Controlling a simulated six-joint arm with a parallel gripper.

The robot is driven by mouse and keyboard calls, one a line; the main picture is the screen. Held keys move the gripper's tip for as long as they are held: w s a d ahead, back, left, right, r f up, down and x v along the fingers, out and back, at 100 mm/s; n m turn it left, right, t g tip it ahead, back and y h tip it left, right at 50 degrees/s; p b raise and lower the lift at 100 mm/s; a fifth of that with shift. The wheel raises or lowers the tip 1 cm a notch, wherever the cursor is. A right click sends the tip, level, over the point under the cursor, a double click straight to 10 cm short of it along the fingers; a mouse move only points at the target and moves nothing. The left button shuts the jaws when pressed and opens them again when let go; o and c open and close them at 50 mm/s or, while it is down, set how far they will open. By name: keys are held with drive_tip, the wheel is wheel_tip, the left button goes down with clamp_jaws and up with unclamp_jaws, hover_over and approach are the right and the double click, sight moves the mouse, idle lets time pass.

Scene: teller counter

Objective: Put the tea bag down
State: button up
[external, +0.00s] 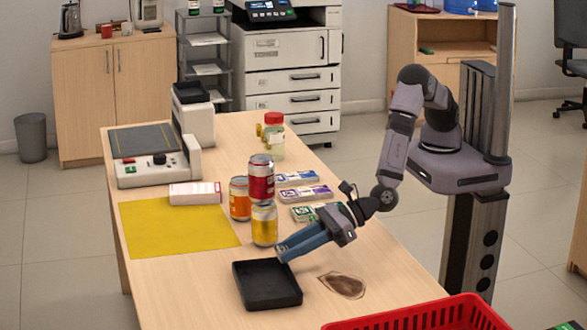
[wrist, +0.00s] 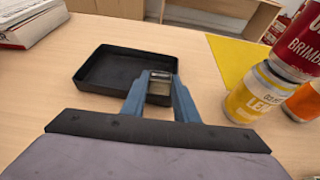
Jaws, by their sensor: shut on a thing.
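My gripper (external: 281,254) is shut on a small pale thing with a dark top edge, the tea bag (wrist: 160,87) by its place between the fingertips in the wrist view. The fingers hide most of it, and I cannot make it out in the external view. My gripper (wrist: 161,82) points downward at a slant, with its fingertips by the back right corner of a shallow black tray (external: 267,303). The tray looks empty and also shows in the wrist view (wrist: 95,82), where the fingertips overlap its near right rim. I cannot tell whether the tea bag touches anything.
A yellow can (external: 264,226), an orange can (external: 240,199) and a red can (external: 261,178) stacked above stand close behind my gripper. A yellow mat (external: 170,228) lies at the left. A red basket (external: 420,318) is at the front right. A brown stain-like patch (external: 343,284) marks the counter.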

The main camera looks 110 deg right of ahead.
sight(274, 291)
drive_tip(key=w+a+y+b, duration=0.1)
drive_tip(key=b, duration=0.1)
drive_tip(key=w+a+r+n+y+b, duration=0.1)
drive_tip(key=w+a+b, duration=0.1)
drive_tip(key=w+a+r+n+b, duration=0.1)
drive_tip(key=b, duration=0.1)
drive_tip(key=shift+w+a+y, duration=0.2)
drive_tip(key=shift+a+y, duration=0.15)
drive_tip(key=shift+y, duration=0.05)
drive_tip(key=shift+w+a+r+n+g+y+b, duration=0.5)
drive_tip(key=shift+w+a+r+n+y+b, duration=0.85)
drive_tip(key=shift+r+b, duration=1)
drive_tip(key=shift+h, duration=0.25)
drive_tip(key=shift+s+a+f+b, duration=0.15)
drive_tip(key=shift+f+b, duration=1.1)
drive_tip(key=shift+f, duration=1.25)
drive_tip(key=shift+s+f+b, duration=0.2)
drive_tip(key=shift+f+b, duration=1.05)
drive_tip(key=shift+f, duration=1.25)
drive_tip(key=o, duration=1)
drive_tip(key=shift+f, duration=0.1)
drive_tip(key=shift+r, duration=0.2)
drive_tip(key=shift+b+v, duration=0.85)
drive_tip(key=shift+v, duration=5.15)
